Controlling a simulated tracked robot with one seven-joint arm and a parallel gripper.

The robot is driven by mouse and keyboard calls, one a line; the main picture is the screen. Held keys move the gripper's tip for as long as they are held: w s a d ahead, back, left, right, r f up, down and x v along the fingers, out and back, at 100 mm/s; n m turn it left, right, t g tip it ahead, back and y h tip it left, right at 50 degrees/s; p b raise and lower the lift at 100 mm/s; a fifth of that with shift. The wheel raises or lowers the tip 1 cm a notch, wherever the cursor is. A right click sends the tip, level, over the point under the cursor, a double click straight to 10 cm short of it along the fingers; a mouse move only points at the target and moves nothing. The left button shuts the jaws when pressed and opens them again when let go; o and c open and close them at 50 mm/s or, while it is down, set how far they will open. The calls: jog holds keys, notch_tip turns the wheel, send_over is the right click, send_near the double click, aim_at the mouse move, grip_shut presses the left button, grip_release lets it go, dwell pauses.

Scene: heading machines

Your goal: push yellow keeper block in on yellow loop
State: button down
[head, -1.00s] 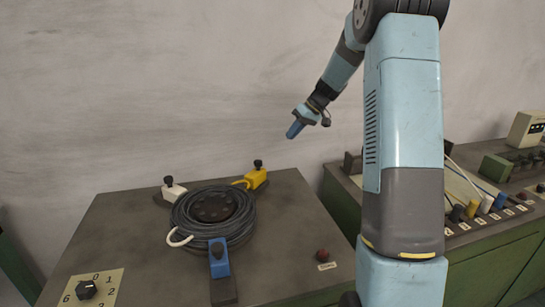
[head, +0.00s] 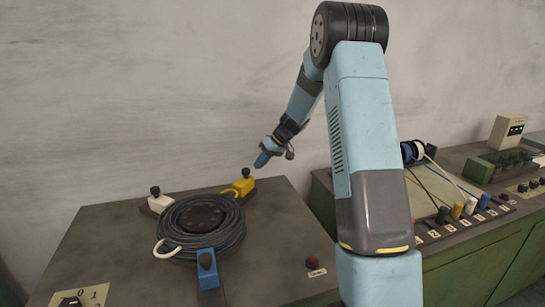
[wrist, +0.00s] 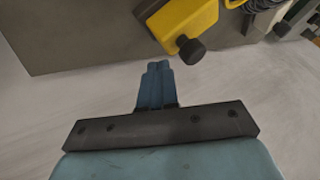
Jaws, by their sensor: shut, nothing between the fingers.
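The yellow keeper block (head: 243,187) with a black knob on top stands at the back right of the coil of dark cable (head: 222,240) on the machine top. The yellow loop (head: 228,191) shows as a thin strip between block and coil; whether the block is in it I cannot tell. My gripper (head: 262,160) is shut and empty, its blue fingers above and slightly right of the block, apart from it. In the wrist view the shut fingers (wrist: 157,84) point toward the yellow block (wrist: 186,20) and its black knob, with a gap between.
A red button (head: 312,262) sits at the right of the top. A second bench with coloured plugs (head: 457,211) stands right. The wall is behind.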

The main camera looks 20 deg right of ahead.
aim_at(239, 182)
jog(key=shift+s+a, duration=0.2)
jog(key=shift+a, duration=0.3)
jog(key=shift+s+a, duration=0.15)
jog(key=shift+a, duration=0.3)
jog(key=shift+a, duration=0.1)
jog(key=s+a, duration=0.4)
jog(key=shift+s+f, duration=0.1)
